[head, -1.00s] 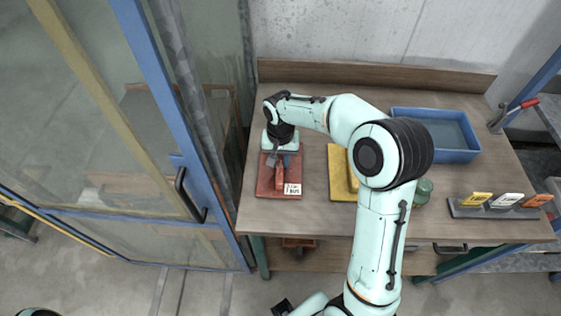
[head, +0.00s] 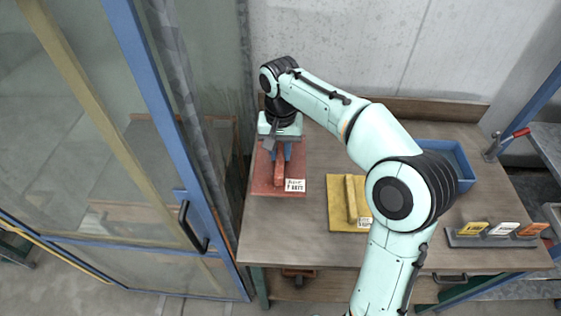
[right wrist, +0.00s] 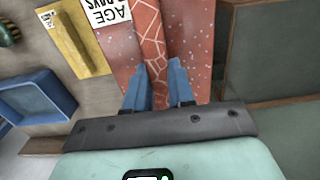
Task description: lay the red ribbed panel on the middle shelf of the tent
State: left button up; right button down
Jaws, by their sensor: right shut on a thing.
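The red ribbed panel (head: 262,180) has a raised rib and a white label. My right gripper (head: 281,152) points down and is shut on the rib, near the panel's back end. In the right wrist view the panel (right wrist: 194,62) extends away from the fingers (right wrist: 159,88), which straddle the rib. The panel appears raised above the workbench, but its exact height is hard to tell. The tent (head: 160,110), with a blue frame and clear walls, stands at the left. Its middle shelf cannot be made out clearly. My left gripper is out of view.
The workbench (head: 310,225) carries a yellow ribbed panel (head: 338,205), a blue tray (head: 462,165) partly behind my arm, and a rack with yellow, white and orange tags (head: 497,236). A dark door handle (head: 190,225) projects from the tent's blue frame.

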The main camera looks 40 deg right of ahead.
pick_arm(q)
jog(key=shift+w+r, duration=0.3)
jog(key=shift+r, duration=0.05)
pick_arm(e)
jog(key=shift+r, duration=1.2)
jog(key=d, duration=0.2)
jog(key=w+d, duration=0.1)
jog(key=d, duration=0.2)
jog(key=d+p, duration=0.1)
jog(key=d, duration=0.2)
jog(key=shift+w+r, duration=0.15)
jog(key=shift+w, duration=0.25)
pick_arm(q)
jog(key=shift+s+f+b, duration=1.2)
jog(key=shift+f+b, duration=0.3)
pick_arm(e)
jog(key=shift+f, duration=10)
jog(key=shift+f, duration=0.15)
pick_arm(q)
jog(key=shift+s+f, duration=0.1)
pick_arm(e)
jog(key=c, duration=1)
grip_release()
jog(key=shift+o, duration=0.2)
